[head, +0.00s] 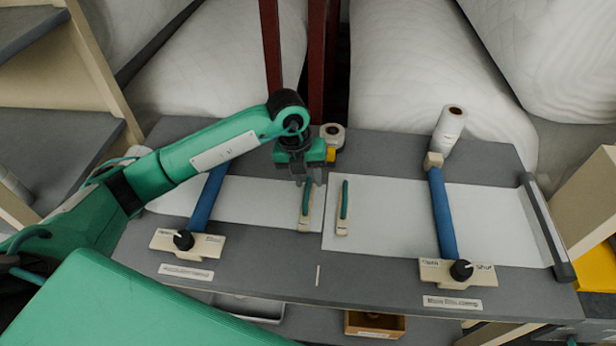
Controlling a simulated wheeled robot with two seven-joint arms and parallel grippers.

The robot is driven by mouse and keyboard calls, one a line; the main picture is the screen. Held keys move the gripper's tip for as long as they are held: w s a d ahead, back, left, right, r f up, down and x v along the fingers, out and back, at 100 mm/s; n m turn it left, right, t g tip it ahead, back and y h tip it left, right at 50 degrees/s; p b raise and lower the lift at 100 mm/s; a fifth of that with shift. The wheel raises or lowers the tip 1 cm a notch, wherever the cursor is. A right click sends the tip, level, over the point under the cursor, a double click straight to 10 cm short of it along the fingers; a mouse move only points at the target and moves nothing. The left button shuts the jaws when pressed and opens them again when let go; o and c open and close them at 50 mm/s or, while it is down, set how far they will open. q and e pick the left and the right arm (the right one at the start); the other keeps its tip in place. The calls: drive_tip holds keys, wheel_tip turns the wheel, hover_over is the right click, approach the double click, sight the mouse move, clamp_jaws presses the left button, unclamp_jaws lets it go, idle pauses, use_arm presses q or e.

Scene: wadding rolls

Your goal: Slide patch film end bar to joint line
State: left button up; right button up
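Two pale end bars with green handles lie on the white film, a left bar (304,222) and a right bar (342,225). I cannot tell which belongs to the patch film. The left film sheet (255,203) and the right film sheet (390,225) meet at a thin joint line (323,225) between the bars. A short pale mark (318,275) lies on the table in front of it. My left gripper (308,182) points down at the far end of the left bar's handle. Its fingers look apart; contact is unclear. My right gripper is not in view.
Blue clamp bars cross the left (208,197) and right (442,215) sheets, with black knobs (184,240) (461,270) at the front. Small rolls (332,132) (450,125) stand behind. A dark grey bar (547,228) edges the grey table (350,280) at right.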

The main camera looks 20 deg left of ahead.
use_arm(q)
wheel_tip(320, 180, up, 13)
drive_tip(key=a+b, duration=0.2)
drive_tip(key=shift+s+a+b, duration=0.2)
drive_tip(key=shift+s+b, duration=0.1)
drive_tip(key=shift+b, duration=0.05)
drive_tip(key=shift+r, duration=0.2)
